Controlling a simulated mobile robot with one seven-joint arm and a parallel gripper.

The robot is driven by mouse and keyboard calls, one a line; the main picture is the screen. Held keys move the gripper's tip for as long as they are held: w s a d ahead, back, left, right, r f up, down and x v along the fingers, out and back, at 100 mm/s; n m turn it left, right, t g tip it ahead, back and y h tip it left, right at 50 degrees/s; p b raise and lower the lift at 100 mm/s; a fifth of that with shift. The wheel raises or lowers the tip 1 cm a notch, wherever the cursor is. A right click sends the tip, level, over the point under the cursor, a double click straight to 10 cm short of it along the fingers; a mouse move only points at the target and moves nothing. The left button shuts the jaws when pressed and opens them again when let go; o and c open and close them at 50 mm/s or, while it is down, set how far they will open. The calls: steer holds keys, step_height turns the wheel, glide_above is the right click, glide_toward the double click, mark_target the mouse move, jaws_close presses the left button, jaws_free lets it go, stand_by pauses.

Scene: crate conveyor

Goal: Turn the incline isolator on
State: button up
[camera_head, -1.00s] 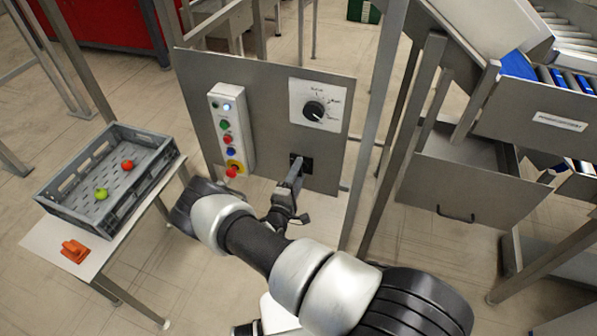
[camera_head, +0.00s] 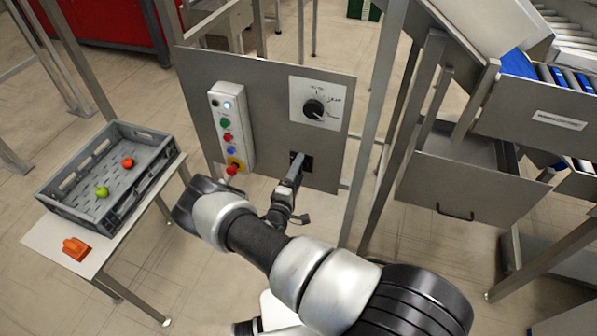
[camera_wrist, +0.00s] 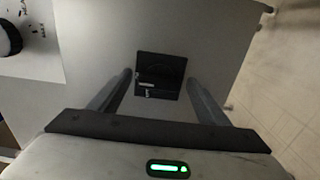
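A grey upright panel (camera_head: 265,80) carries a small black square switch plate (camera_head: 307,164) low on its right side. In the wrist view the black plate (camera_wrist: 158,72) has a dark round part and two small pale marks; its lettering is too small to read. My gripper (camera_head: 297,160) is in front of this plate and partly covers it. In the wrist view my gripper (camera_wrist: 163,80) is open, with one finger on each side of the plate and nothing held. I cannot tell whether the fingertips touch the panel.
The panel also has a black rotary knob (camera_head: 313,109) on a white plate and a button box (camera_head: 231,125) with several coloured buttons. A grey crate (camera_head: 60,208) and an orange object (camera_head: 76,248) are on a table at left. An open drawer (camera_head: 455,185) stands at right.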

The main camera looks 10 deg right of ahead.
steer(key=v, duration=1.7)
steer(key=shift+s+p, duration=0.25)
steer(key=shift+p, duration=0.05)
steer(key=s+d+r+m+g+h+p, duration=0.1)
steer(key=d+r+m+g, duration=0.3)
steer(key=r, duration=0.6)
steer(key=s+d+r+m+g+p, duration=0.1)
steer(key=d+r+m+g+p, duration=0.15)
steer(key=r+g, duration=0.45)
steer(key=s+d+r+m+g+h+p, duration=0.1)
steer(key=d+r+m+g, duration=0.25)
steer(key=r, duration=0.85)
steer(key=s+r+t+y+p, duration=0.1)
steer(key=s+r+y, duration=0.3)
steer(key=r, duration=0.5)
steer(key=s+a+r+m+t+y+p, duration=0.1)
steer(key=s+r+t+y+p, duration=0.1)
steer(key=s+r, duration=0.4)
steer(key=s+a+r+t+y+p, duration=0.1)
steer(key=s+r+y, duration=0.4)
steer(key=r, duration=0.6)
steer(key=shift+s+r+m+t+y+p, duration=0.3)
steer(key=shift+t+p, duration=0.15)
steer(key=shift+p, duration=0.15)
